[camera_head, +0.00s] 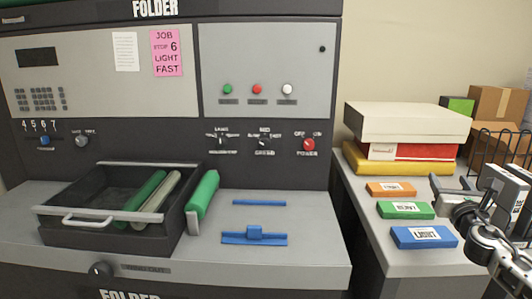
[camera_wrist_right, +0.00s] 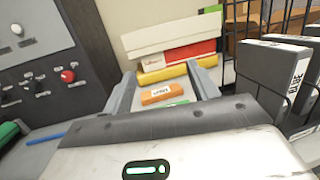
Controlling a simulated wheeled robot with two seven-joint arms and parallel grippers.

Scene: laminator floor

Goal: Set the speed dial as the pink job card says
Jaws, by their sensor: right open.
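The pink job card (camera_head: 167,53) on the folder's front reads JOB, STOP 6, LIGHT, FAST. The speed dial (camera_head: 264,142) is a small dark knob on the black panel, with MED above it and SPEED below. Its pointer is too small to read surely. The red power knob (camera_head: 308,144) is to its right. My right gripper (camera_head: 450,182) is open and empty, right of the folder, above the side table and well away from the dial. Its fingers also show in the right wrist view (camera_wrist_right: 163,90). My left gripper is not in view.
An open drawer tray (camera_head: 60,219) with rollers juts out below the panel. A green roller (camera_head: 203,194) and blue guides (camera_head: 254,236) lie on the ledge. Orange (camera_head: 391,189), green (camera_head: 405,210) and blue (camera_head: 424,237) blocks lie on the side table. A wire rack (camera_head: 502,147) stands right.

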